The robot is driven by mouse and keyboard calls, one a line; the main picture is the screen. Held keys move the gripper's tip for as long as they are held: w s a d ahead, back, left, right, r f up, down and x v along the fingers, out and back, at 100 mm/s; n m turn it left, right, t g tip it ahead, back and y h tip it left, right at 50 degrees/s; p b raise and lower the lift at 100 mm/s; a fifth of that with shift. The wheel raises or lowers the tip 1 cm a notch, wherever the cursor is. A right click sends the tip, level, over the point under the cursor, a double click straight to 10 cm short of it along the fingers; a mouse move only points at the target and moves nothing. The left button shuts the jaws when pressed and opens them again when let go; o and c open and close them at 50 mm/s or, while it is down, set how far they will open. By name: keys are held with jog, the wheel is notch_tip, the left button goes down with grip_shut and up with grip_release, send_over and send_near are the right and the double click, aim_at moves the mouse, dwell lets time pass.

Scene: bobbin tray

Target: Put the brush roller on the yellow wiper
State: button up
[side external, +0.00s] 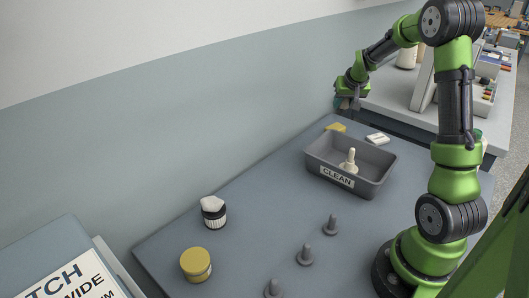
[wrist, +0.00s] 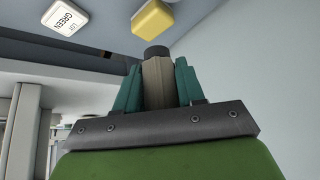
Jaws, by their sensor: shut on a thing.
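My gripper (side external: 350,102) is raised above the far end of the table, near the wall. In the wrist view its teal fingers (wrist: 158,78) are shut on a grey-beige piece with a dark round end, which I take to be the brush roller (wrist: 157,72). The fingers hide its sides, and it is small in the side view. The yellow wiper (wrist: 153,18), a rounded yellow block, lies on the table apart from the held piece. In the side view the wiper (side external: 336,127) is at the table's far corner, below my gripper.
A white box marked GREEN (side external: 378,139) lies beside the wiper. The grey CLEAN bin (side external: 375,181) holds a pale peg-like piece (side external: 349,161). Several grey pegs (side external: 305,256), a yellow-lidded jar (side external: 196,264) and a black-and-white ribbed item (side external: 213,212) stand nearer.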

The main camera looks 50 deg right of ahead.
jog(key=s+a+f, duration=0.5)
jog(key=s+a, duration=0.1)
jog(key=s, duration=0.2)
send_over(336, 127)
jog(key=shift+f, duration=0.55)
jog(key=shift+w+d+f, duration=0.15)
jog(key=shift+w+f, duration=0.05)
jog(key=shift+f, duration=1.6)
jog(key=shift+f, duration=0.2)
jog(key=o, duration=1.1)
jog(key=shift+o, duration=0.2)
